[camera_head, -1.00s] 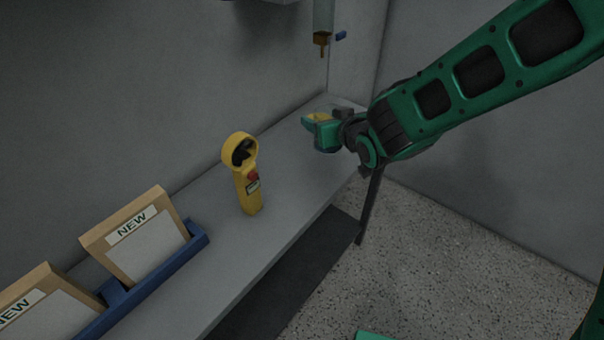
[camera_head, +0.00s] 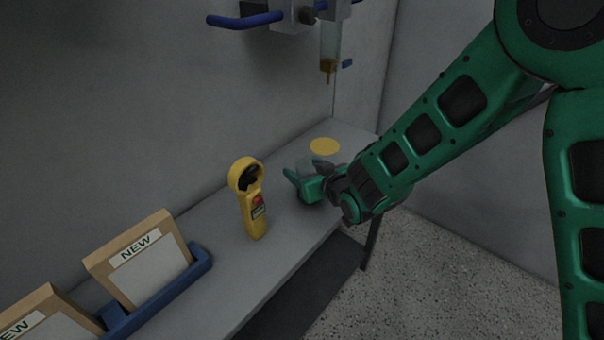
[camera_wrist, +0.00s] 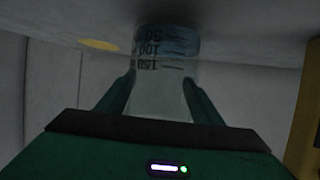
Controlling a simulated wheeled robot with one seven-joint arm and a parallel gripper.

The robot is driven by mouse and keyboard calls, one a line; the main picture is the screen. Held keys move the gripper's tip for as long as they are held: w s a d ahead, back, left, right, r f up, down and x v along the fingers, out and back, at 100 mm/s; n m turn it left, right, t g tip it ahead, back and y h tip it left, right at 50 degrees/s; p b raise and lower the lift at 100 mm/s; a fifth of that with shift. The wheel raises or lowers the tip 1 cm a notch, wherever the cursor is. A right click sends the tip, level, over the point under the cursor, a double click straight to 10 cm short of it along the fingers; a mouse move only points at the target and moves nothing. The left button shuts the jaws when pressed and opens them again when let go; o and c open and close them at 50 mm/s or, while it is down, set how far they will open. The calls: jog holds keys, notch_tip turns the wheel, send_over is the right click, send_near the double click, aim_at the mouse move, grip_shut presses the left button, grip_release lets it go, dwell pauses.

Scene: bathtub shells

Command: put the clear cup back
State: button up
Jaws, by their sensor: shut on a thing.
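The clear cup (camera_wrist: 160,75) has dark graduation marks that read upside down in the wrist view, and a bluish band at its far end. My gripper (camera_wrist: 158,98) is shut on it, one finger on each side. In the head view my gripper (camera_head: 306,180) is low over the grey shelf, and the cup shows only faintly there. A flat round yellow spot (camera_head: 324,146) lies on the shelf beyond my gripper; it also shows in the wrist view (camera_wrist: 100,45). I cannot tell whether the cup touches the shelf.
A yellow handheld device (camera_head: 251,203) stands left of my gripper. A blue holder (camera_head: 165,297) with boxes marked NEW is at the lower left. A dispenser with a brown nozzle (camera_head: 327,67) hangs above the shelf (camera_head: 262,262). The shelf's front edge drops to a speckled floor.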

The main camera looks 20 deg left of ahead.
jog(key=shift+f, duration=0.8)
jog(key=o, duration=1.1)
jog(key=v, duration=1.2)
jog(key=shift+d, duration=0.1)
